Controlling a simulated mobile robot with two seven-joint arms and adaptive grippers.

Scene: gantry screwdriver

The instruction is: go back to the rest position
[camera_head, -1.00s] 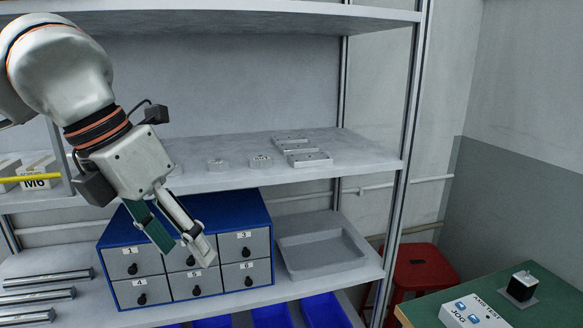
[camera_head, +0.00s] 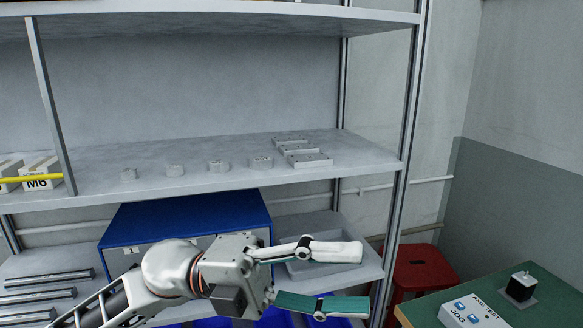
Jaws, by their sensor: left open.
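My left gripper (camera_head: 345,278) is in the lower middle of the head view, with its two fingers spread apart and pointing right. It is open and nothing shows between the fingers. Its arm comes in from the lower left. My right gripper is not in view.
A shelf (camera_head: 215,180) above holds several small metal blocks (camera_head: 261,162) and an M6 box (camera_head: 42,176). Metal rods (camera_head: 40,295) lie at the lower left. A red stool (camera_head: 420,268) and a green table (camera_head: 545,308) with a JOG box (camera_head: 472,308) stand at the right.

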